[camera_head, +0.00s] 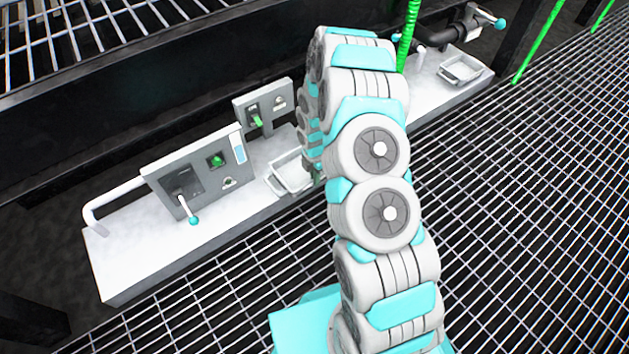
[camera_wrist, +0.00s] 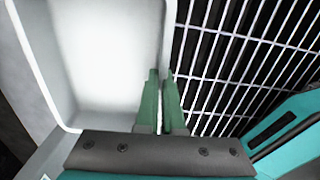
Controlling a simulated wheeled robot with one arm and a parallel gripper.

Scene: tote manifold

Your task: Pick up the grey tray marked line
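A light grey tray (camera_head: 285,180) sits on the pale ledge, partly hidden behind my arm in the head view. In the wrist view the tray (camera_wrist: 105,45) fills the upper left, and its inside looks empty. My gripper (camera_wrist: 160,75) has its two green fingers close together, one on each side of the tray's right wall, which fills the narrow gap between them. In the head view the gripper is mostly hidden by my arm. A second grey tray (camera_head: 460,69) sits at the far right end of the ledge. No marking is readable on either tray.
A grey panel (camera_head: 200,170) with a lever stands left of the near tray, and a smaller panel (camera_head: 263,108) stands behind it. Dark pipework with a lever (camera_head: 463,30) is by the far tray. Dark grating (camera_head: 530,200) lies open in front of the ledge.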

